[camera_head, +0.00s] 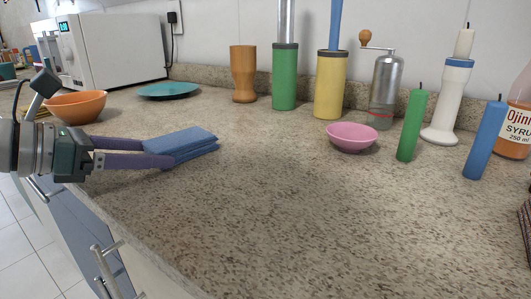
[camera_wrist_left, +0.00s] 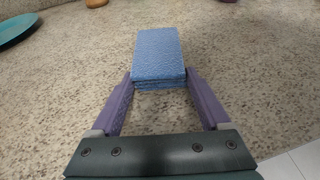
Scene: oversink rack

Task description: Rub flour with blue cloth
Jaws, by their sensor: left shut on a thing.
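A folded blue cloth (camera_head: 182,146) is at the left part of the speckled counter in the head view. My left gripper (camera_head: 168,151) comes in from the left and is shut on the cloth, with a purple finger on each side of it. The cloth also shows in the left wrist view (camera_wrist_left: 160,55), between the fingertips of the left gripper (camera_wrist_left: 160,86). I cannot tell whether the cloth touches the counter. I see no flour that I can make out on the counter. My right gripper is not in view.
An orange bowl (camera_head: 75,106) and a teal plate (camera_head: 169,90) stand behind the left gripper. A pink bowl (camera_head: 352,138), a green candle (camera_head: 411,126) and a blue candle (camera_head: 484,141) stand at the right. A metal grinder (camera_head: 385,88) is behind. The middle of the counter (camera_head: 270,190) is clear.

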